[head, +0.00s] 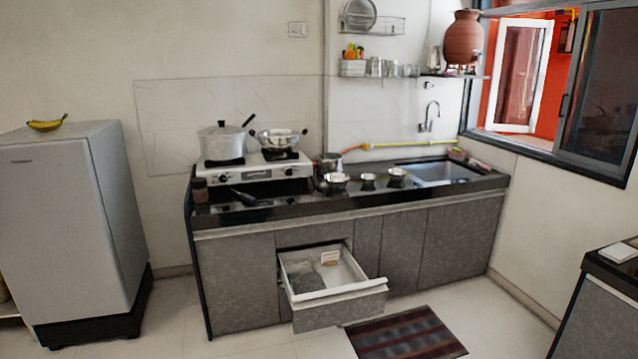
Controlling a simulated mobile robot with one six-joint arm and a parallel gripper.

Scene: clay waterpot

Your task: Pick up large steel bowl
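Several small metal vessels stand along the front of the black counter (290,206). The widest bowl-like one, a shiny steel bowl (335,183), is left of the others near the front edge. A smaller steel bowl (368,181) and another steel bowl (397,174) stand to its right, apart from it. I cannot tell for certain which is the large steel bowl. My gripper is not in view.
A pot (328,163) stands behind the bowl. The stove (255,172) holds a lidded pot (222,142) and a handled pan (279,138). An open drawer (335,295) juts out below the counter. A striped mat (405,335) lies on the floor to its right.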

